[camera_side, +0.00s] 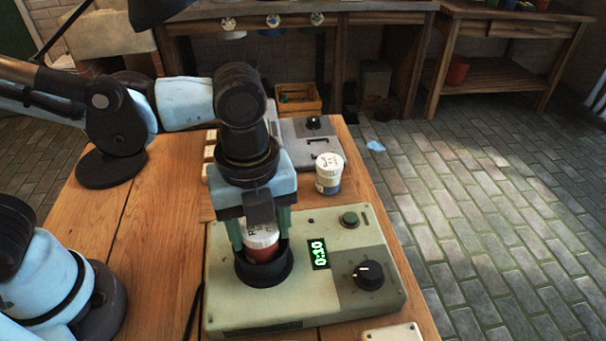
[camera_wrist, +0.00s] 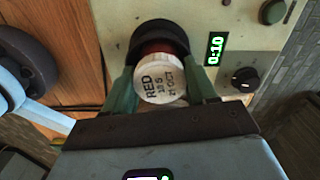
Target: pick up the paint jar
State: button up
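The paint jar (camera_side: 262,240) has a white lid and a red body. It sits upright in the round black holder (camera_side: 264,273) on the pale green machine (camera_side: 230,302), its lower part hidden by the rim. In the wrist view the lid of the jar (camera_wrist: 160,80) reads "RED". My gripper (camera_side: 260,232) is down around the jar, one green finger on each side of it. In the wrist view my gripper (camera_wrist: 163,82) also has its fingers close against the jar's sides. I cannot tell whether they touch it.
A second white-lidded jar (camera_side: 328,173) with a blue-grey body stands behind the machine, near a grey device (camera_side: 311,133). The machine carries a lit green display (camera_side: 318,253), a black knob (camera_side: 368,274) and a green button (camera_side: 349,219). Wooden tabletop (camera_side: 150,235) is bare at left.

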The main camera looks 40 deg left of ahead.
jog(key=c, duration=0.5)
jog(key=shift+r, duration=0.15)
